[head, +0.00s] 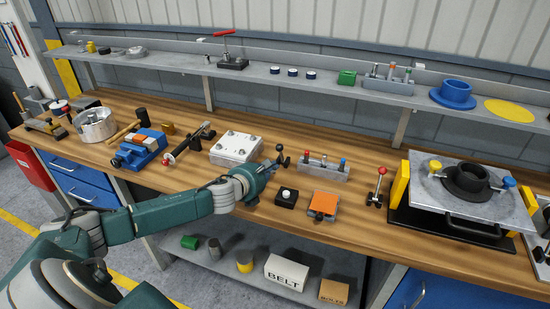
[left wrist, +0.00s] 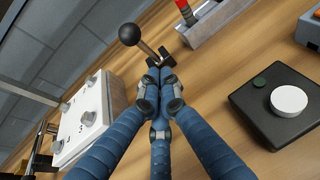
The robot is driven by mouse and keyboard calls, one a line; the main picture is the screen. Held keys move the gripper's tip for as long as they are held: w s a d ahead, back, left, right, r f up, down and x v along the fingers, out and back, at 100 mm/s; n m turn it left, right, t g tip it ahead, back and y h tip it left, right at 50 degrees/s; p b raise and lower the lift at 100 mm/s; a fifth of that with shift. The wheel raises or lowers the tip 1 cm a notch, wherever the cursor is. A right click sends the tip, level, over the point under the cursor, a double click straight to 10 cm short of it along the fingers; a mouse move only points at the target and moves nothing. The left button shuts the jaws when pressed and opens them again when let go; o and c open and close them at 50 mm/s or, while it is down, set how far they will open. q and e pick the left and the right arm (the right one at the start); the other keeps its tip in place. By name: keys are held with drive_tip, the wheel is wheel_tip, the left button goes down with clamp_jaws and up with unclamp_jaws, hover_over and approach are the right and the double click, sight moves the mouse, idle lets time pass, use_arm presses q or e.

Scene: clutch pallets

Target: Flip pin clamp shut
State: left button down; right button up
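My left gripper (head: 272,166) reaches over the workbench from the left. In the left wrist view its blue fingers (left wrist: 156,76) are drawn together at the tips. Just beyond them stands a black ball-knobbed lever (left wrist: 129,35) on a tilted rod; it also shows in the head view (head: 280,148). The fingertips overlap the rod's lower end, and I cannot tell whether they touch it. Which fixture is the pin clamp is unclear. A red-knobbed lever clamp (head: 377,185) stands upright farther right, beside a pallet (head: 480,205). My right gripper is out of view.
A black block with a white button (head: 286,197) and an orange-topped block (head: 323,205) sit near the front edge. A pin rack (head: 323,170) and a white plate fixture (head: 235,147) flank the gripper. Bare wood (head: 350,215) shows between the orange block and red-knobbed clamp.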

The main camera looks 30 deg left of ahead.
sight(281, 154)
use_arm(q)
drive_tip(key=shift+w+r+p, duration=0.2)
drive_tip(key=shift+w+r, duration=0.1)
drive_tip(key=shift+w, duration=0.25)
drive_tip(key=shift+w+r+p, duration=0.15)
drive_tip(key=shift+w+r, duration=0.15)
drive_tip(key=shift+w, duration=0.25)
drive_tip(key=shift+r, duration=0.15)
drive_tip(key=shift+a+r, duration=0.1)
drive_tip(key=shift+w+p, duration=0.15)
drive_tip(key=shift+p, duration=0.2)
